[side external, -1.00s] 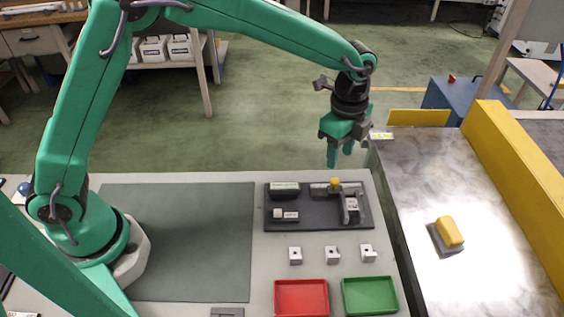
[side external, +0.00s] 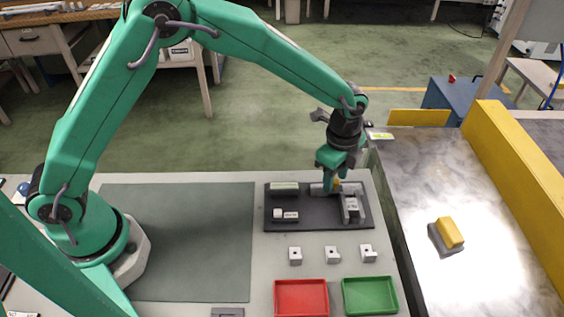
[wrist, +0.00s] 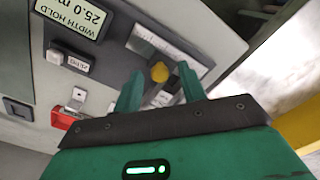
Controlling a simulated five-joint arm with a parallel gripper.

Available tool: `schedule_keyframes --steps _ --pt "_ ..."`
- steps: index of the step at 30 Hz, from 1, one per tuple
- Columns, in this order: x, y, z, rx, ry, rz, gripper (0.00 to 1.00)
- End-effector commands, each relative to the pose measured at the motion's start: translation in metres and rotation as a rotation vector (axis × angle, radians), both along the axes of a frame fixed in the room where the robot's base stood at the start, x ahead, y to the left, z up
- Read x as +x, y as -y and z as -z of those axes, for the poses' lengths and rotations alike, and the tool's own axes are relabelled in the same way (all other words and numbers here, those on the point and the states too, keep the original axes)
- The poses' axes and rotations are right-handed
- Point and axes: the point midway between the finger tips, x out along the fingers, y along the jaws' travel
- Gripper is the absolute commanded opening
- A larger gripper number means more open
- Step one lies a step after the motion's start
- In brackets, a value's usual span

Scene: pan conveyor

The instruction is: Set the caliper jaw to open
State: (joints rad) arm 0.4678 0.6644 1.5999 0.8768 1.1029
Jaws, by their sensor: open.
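The caliper fixture sits on a dark plate (side external: 300,222) near the right end of the table. In the wrist view its yellow knob (wrist: 159,71) stands beside a pale scale bar (wrist: 150,43). The grey caliper block (side external: 350,208) is at the plate's right side. A display (wrist: 75,14) reads WIDTH HOLD 25.0 m, the last part cut off. My gripper (side external: 333,186) points down over the knob, and its fingers hide most of the knob in the side view. In the wrist view my gripper (wrist: 160,84) is open, with the knob between the finger ends; contact cannot be told.
Several small metal blocks (side external: 332,254) lie in front of the plate. A red tray (side external: 301,298) and a green tray (side external: 370,295) are nearer the front. A conveyor (side external: 405,180) on the right carries a yellow-topped piece (side external: 449,233). The green mat (side external: 180,240) is clear.

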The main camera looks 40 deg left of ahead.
Motion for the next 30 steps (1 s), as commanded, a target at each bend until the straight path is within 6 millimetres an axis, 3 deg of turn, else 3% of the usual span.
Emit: schedule_keyframes --steps 6,12,13,22,30 --pt "0.0 0.0 0.0 0.0 0.0 0.0 0.41" --pt "0.0 0.0 0.0 0.0 0.0 0.0 0.02" --pt "0.0 0.0 0.0 0.0 0.0 0.0 0.0" --pt "-0.003 -0.004 0.0 0.0 -0.001 0.0 0.0" --pt "-0.021 -0.021 -0.001 0.0 -0.001 -0.001 0.0"
